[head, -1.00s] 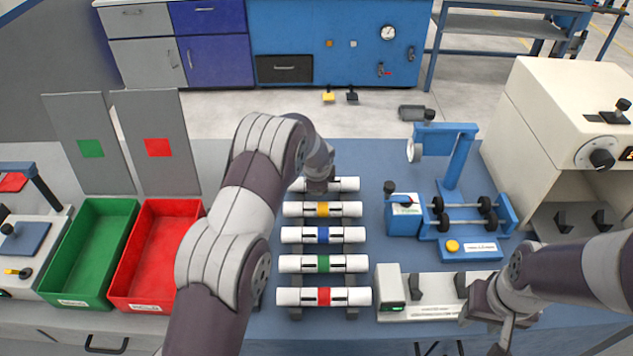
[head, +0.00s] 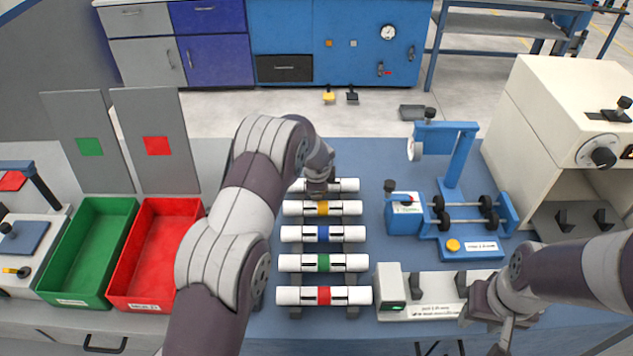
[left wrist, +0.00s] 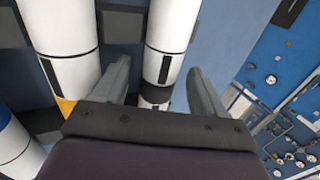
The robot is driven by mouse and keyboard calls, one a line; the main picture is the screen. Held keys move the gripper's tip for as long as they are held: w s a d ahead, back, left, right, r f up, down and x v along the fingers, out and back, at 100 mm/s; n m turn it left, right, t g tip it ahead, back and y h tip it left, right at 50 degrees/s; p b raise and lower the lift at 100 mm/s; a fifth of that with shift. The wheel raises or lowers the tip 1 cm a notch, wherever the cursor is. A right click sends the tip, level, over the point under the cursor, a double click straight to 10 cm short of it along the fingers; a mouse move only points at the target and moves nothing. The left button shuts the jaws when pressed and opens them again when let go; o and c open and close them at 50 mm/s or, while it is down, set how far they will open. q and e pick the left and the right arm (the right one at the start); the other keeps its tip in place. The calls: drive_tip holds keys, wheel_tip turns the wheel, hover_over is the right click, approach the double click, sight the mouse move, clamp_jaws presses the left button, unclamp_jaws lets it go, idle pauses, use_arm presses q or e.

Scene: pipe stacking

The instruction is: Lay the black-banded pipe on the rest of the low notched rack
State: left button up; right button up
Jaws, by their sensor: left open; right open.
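The black-banded pipe (left wrist: 178,25) is white and lies at the far end of the row of pipes; its white end (head: 348,185) shows in the head view, with its middle hidden by my left gripper (head: 318,192). In the left wrist view the open fingers (left wrist: 155,88) stand on either side of this pipe around its black band; I cannot tell whether they touch it. A low white unit with dark notched rests (head: 431,308) stands at the front right, its rests bare. My right gripper (head: 500,342) is open and empty beside it, near the front edge.
Pipes with yellow (head: 322,209), blue (head: 323,234), green (head: 323,263) and red (head: 323,296) bands lie nearer on dark supports. A blue fixture (head: 455,190) and a cream machine (head: 530,120) stand right. Green (head: 120,205) and red (head: 190,207) trays are left.

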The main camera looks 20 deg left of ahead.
use_arm(q)
drive_tip(key=v, duration=1.2)
drive_tip(key=shift+s+r, duration=0.15)
drive_tip(key=shift+r, duration=0.15)
drive_tip(key=shift+d, duration=0.1)
drive_tip(key=s+r+n+g+h, duration=0.1)
drive_tip(key=s+n+g, duration=0.2)
drive_tip(key=s+n, duration=1.1)
drive_tip(key=s, duration=1.4)
drive_tip(key=shift+s+r+n+g, duration=0.2)
drive_tip(key=shift+n+g, duration=0.1)
drive_tip(key=shift+g, duration=0.1)
drive_tip(key=shift+s, duration=0.1)
